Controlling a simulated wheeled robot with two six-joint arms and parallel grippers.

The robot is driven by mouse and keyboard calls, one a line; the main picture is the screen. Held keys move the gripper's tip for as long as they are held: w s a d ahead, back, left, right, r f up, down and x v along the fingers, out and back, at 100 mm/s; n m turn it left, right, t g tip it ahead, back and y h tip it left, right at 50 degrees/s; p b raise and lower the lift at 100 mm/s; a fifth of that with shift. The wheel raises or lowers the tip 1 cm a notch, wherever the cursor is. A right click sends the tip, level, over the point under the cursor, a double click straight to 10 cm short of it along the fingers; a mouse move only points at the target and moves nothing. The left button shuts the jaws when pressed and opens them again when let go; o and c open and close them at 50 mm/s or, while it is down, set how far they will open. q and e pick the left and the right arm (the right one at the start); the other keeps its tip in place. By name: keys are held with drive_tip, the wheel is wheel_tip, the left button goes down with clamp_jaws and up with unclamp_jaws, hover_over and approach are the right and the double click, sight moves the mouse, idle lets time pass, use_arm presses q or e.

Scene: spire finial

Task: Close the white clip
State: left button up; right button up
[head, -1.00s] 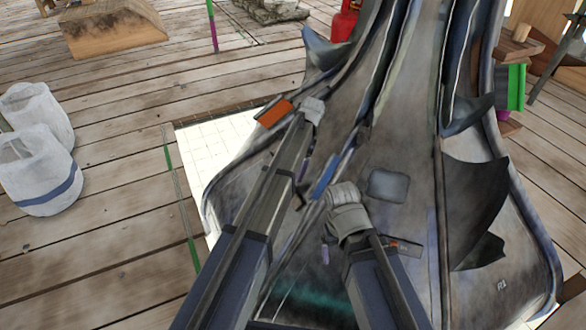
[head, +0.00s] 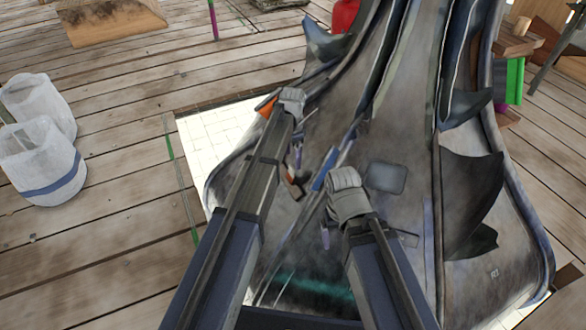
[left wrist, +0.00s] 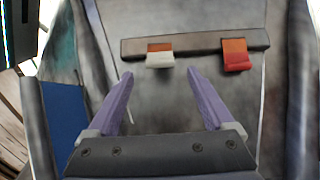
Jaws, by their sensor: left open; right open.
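The white clip (left wrist: 159,59) shows in the left wrist view on a dark bar (left wrist: 200,43). Its white tab sticks out below an orange-brown part, and I cannot tell how far it stands open. A red-orange clip (left wrist: 236,55) sits on the same bar to its right. My left gripper (left wrist: 160,75) is open and empty, its two purple fingers apart, with the tips just below the white clip in the picture. In the head view, the left gripper (head: 297,156) is partly hidden by its own arm. My right gripper (head: 326,238) is open over the dark sheet, mostly hidden by its wrist.
A large grey folded metal structure (head: 400,130) fills the middle and right of the head view. Two white bags (head: 45,165) stand on the plank floor at left. A wooden block (head: 110,20) lies behind them. The floor between is clear.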

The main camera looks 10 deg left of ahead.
sight(295, 170)
use_arm(q)
drive_tip(key=shift+f+b, duration=3.85)
drive_tip(key=shift+f, duration=0.05)
drive_tip(key=shift+c, duration=0.3)
drive_tip(key=c, duration=1.3)
drive_tip(key=shift+w+d+f+g+y, duration=0.15)
drive_tip(key=shift+w+d+g+y, duration=0.2)
drive_tip(key=shift+y, duration=0.15)
drive_tip(key=shift+w+d+f+g+y+b, duration=0.15)
drive_tip(key=shift+g+y+b, duration=0.15)
drive_tip(key=shift+b, duration=0.15)
drive_tip(key=shift+y, duration=0.4)
drive_tip(key=shift+s, duration=0.2)
